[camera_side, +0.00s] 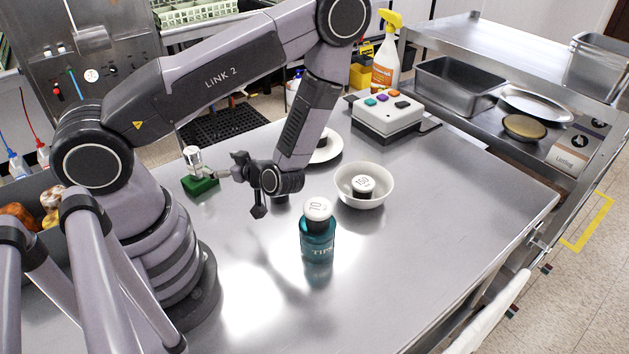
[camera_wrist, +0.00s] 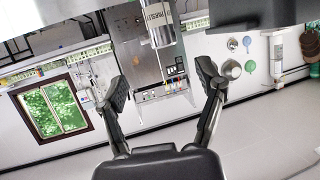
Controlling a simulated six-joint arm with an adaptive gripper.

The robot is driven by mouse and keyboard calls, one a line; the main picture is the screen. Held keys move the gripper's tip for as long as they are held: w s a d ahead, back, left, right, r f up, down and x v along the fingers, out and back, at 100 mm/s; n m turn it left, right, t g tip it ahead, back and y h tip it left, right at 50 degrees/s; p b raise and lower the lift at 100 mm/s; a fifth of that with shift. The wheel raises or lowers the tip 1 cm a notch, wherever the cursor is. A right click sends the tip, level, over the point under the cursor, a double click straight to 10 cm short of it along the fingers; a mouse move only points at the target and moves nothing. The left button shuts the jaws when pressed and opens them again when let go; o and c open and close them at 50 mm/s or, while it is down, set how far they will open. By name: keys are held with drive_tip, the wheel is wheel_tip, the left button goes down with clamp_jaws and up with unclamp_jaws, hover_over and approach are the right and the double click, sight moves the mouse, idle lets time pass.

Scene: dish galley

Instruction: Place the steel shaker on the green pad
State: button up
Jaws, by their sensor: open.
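The steel shaker (camera_side: 193,158) stands upright on the green pad (camera_side: 205,187), toward the pad's back left, in the side view. In the wrist view the shaker (camera_wrist: 159,24) shows at the top, upside down, with a label that seems to read PARSLEY. My gripper (camera_side: 223,173) is low over the table just right of the shaker, pointing toward it. Its fingers are spread open and empty in the wrist view (camera_wrist: 162,80), with the shaker beyond them. The pad cannot be made out in the wrist view.
A teal tips jar (camera_side: 318,242) with a white-topped piece on it, a white bowl (camera_side: 378,197) holding a similar piece, and a white plate (camera_side: 331,151) stand to the right. A button box (camera_side: 386,117) and spray bottle (camera_side: 385,68) are behind. The table's front right is clear.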

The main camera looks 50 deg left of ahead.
drive_tip(key=w+d+t+h, duration=0.1)
drive_tip(key=w, duration=0.2)
drive_tip(key=w+d+m+t+h, duration=0.1)
drive_tip(key=w+h, duration=0.1)
drive_tip(key=w+d+r+t+h, duration=0.1)
drive_tip(key=w+d+t+h, duration=0.1)
drive_tip(key=w, duration=0.1)
drive_tip(key=shift+w+r, duration=0.1)
drive_tip(key=shift+w, duration=0.2)
drive_tip(key=w+d+r+m+t+h, duration=0.3)
drive_tip(key=w+d+r+t+h, duration=0.1)
drive_tip(key=w+d+r, duration=0.2)
drive_tip(key=d+r+m+t+h, duration=0.1)
drive_tip(key=d+r+m+h, duration=0.2)
drive_tip(key=r, duration=0.4)
drive_tip(key=d+r+m+t+h, duration=0.1)
drive_tip(key=d+r+m+h, duration=0.25)
drive_tip(key=r, duration=0.25)
drive_tip(key=s+a+r+m, duration=0.1)
drive_tip(key=s+r+m, duration=0.2)
drive_tip(key=s, duration=0.3)
drive_tip(key=s+a+r+m+y, duration=0.1)
drive_tip(key=s+r+m, duration=0.2)
drive_tip(key=s, duration=0.4)
drive_tip(key=s+a+r+m+g, duration=0.1)
drive_tip(key=s+r+m, duration=0.3)
drive_tip(key=s, duration=0.2)
drive_tip(key=shift+s+a, duration=0.15)
drive_tip(key=shift+s, duration=0.15)
drive_tip(key=shift+y, duration=0.25)
